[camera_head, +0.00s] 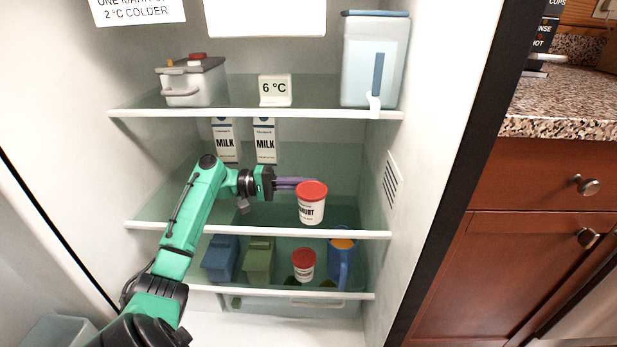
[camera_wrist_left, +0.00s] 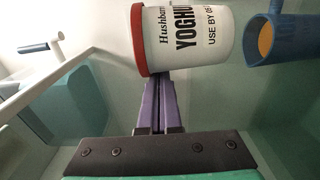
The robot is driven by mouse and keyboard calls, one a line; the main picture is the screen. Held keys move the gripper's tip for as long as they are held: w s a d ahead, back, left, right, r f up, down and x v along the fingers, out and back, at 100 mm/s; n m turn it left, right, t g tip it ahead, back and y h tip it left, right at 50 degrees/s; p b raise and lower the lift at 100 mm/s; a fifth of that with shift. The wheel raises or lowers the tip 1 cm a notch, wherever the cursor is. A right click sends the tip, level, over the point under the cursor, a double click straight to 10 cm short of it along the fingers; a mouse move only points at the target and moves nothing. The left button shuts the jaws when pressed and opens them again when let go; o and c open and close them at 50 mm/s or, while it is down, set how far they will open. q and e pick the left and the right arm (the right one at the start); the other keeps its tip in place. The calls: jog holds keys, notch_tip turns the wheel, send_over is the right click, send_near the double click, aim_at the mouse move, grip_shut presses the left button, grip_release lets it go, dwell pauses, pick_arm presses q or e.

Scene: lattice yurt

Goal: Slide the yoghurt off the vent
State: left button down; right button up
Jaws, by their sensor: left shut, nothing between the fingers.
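The yoghurt (camera_head: 311,209), a white pot with a red lid, stands upright on the middle fridge shelf. It also shows in the left wrist view (camera_wrist_left: 190,42), turned on its side by the camera's roll. The vent (camera_head: 392,182) is a slotted grille on the right inner wall; in the head view a gap shows between it and the pot. My left gripper (camera_head: 296,183) has its purple fingers shut and empty, reaching in from the left at lid height. Its fingertips in the left wrist view (camera_wrist_left: 160,80) meet the pot's outline; I cannot tell whether they touch. My right gripper is not in view.
Two milk cartons (camera_head: 265,142) stand behind on the left. A second red-lidded pot (camera_head: 304,272), blue and green containers, and a blue jug (camera_head: 337,268) sit on the shelf below. The upper shelf (camera_head: 250,113) and middle shelf's front edge (camera_head: 350,234) bound the space.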

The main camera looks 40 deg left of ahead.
pick_arm(q)
jog(key=shift+a, duration=0.1)
jog(key=v, duration=1.3)
jog(key=shift+s+a+p, duration=0.1)
jog(key=shift+p, duration=0.25)
jog(key=shift+s+a, duration=0.4)
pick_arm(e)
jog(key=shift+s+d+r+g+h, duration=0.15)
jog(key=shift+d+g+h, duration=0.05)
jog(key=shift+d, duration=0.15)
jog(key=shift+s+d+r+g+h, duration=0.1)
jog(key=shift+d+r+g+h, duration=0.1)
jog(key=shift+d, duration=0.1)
